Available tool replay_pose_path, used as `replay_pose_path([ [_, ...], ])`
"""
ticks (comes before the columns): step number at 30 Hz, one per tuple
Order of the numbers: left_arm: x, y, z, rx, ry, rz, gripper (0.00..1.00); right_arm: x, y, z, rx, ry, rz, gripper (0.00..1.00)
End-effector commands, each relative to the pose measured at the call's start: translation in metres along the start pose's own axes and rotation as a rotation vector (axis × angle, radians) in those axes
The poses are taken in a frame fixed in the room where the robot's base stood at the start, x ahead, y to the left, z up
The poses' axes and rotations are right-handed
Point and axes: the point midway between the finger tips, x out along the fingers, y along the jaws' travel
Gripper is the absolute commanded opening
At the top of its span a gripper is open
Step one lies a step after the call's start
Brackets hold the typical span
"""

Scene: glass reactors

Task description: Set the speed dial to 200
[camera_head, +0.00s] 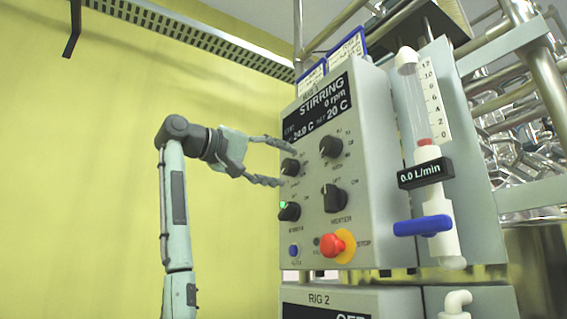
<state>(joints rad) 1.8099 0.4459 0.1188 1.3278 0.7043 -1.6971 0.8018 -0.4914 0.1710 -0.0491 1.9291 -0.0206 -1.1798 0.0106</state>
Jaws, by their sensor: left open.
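The grey control panel (315,240) has a black display (318,106) reading STIRRING, 0 rpm, 24.0 C and SET 20 C. A black dial (290,167) is at its upper left, likely the speed dial; its small label and scale are too small to read. My left gripper (287,162) comes in from the left and is open, one finger above this dial and one below. I cannot tell whether the fingers touch it. Another dial (331,147) is at the upper right. My right gripper is not in view.
Below are the stirrer knob (290,211) with a green light, the heater knob (334,198), a blue button (294,250) and a red stop button (332,245). Right is a flow meter (425,173) reading 0.0 L/min with a blue valve handle (422,226). The yellow wall side is clear.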

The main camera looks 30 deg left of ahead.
Motion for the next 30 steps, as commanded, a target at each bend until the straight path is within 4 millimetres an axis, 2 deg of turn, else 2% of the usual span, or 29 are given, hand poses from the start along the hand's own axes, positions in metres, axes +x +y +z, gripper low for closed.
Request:
replay_pose_path([
  [4,0.01,0.0006,-0.0003,0.0,0.002,0.0,0.56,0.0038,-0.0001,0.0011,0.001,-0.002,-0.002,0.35],
  [12,0.0116,0.0001,0.0,0.001,0.002,0.0,0.56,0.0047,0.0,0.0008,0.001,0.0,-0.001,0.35],
  [24,0.0112,0.0001,-0.0001,0.001,0.002,0.001,0.06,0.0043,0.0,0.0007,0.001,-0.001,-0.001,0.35],
  [30,0.0111,0.0001,-0.0003,0.013,0.003,0.001,0.06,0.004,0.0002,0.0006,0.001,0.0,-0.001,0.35],
])
